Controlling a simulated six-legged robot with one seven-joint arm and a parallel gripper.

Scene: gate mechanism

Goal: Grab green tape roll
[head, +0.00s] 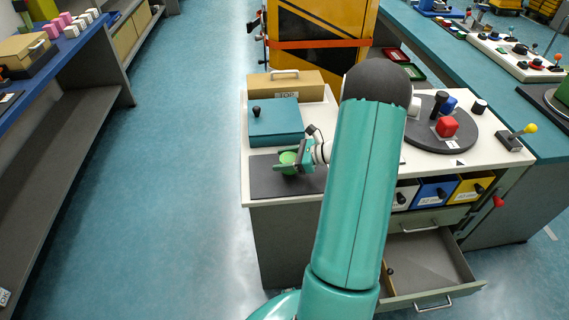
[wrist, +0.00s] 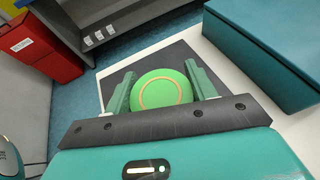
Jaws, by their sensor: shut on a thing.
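The green tape roll (wrist: 160,90) is a round green disc with a tan ring on its face. It sits between the two fingers of my gripper (wrist: 161,88) in the wrist view, and the fingers are shut on its sides. In the head view the green tape roll (head: 288,158) shows at the left of my gripper (head: 292,164), over the dark mat (head: 265,182) on the white worktop. I cannot tell whether the roll still touches the mat. My arm hides part of the worktop to the right.
A teal box (head: 275,122) with a black knob stands just behind the mat. Behind it is a tan case (head: 298,90) with a handle. An open drawer (head: 430,265) juts out below. The floor at left is clear.

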